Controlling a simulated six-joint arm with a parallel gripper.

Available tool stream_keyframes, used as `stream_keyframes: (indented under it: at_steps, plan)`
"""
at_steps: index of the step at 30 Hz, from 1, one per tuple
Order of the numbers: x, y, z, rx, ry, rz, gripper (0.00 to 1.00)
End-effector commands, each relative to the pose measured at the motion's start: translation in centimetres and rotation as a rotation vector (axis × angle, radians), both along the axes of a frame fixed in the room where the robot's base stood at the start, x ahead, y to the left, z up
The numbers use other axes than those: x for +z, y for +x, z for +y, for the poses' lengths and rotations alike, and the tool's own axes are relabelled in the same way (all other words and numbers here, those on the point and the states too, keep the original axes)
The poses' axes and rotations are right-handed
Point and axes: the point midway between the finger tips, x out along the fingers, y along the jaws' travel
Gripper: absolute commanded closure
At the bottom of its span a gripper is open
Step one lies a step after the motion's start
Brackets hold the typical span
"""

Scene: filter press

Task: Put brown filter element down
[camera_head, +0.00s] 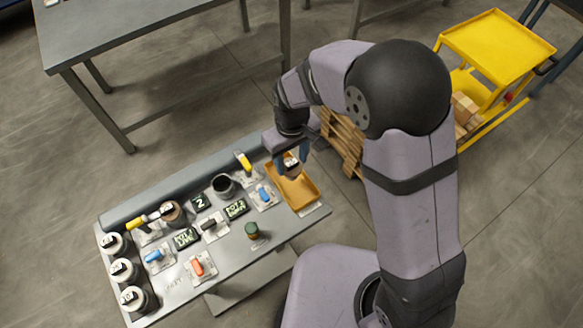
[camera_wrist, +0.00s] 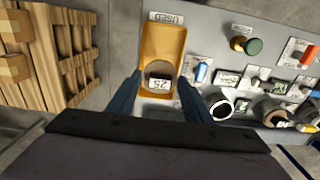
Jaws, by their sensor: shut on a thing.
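My gripper (camera_head: 290,162) is shut on the brown filter element (camera_wrist: 158,82), a short round piece with a white label bearing dark digits on top. In the wrist view the element sits between the two blue fingers, over the near end of the orange-yellow tray (camera_wrist: 163,40). The tray also shows in the head view (camera_head: 307,193), at the right end of the bench, below my gripper. A label marked USED lies beyond the tray in the wrist view. Whether the element touches the tray floor is hard to tell.
The grey bench (camera_head: 222,270) carries an open dark cup (camera_head: 224,187), a brown cylinder (camera_head: 172,213), several coloured-handled valves, small displays and a green knob (camera_head: 252,230). Several white cylinders (camera_head: 133,298) stand at its left end. A wooden pallet (camera_head: 342,140) and yellow cart (camera_head: 497,42) are beyond.

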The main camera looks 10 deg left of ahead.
Motion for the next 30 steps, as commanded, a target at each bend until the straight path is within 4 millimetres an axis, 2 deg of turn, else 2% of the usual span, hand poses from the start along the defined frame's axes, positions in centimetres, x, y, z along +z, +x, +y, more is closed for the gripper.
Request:
stream_keyframes:
  at_steps: [10, 19, 30]
  plan:
    - [-1.4, 0.0, 0.0, -0.001, -0.001, 0.001, 0.79]
    - [-4.6, 0.0, 0.0, -0.001, -0.001, 0.001, 0.79]
    - [-5.1, 0.0, 0.0, -0.001, 0.001, -0.001, 0.79]
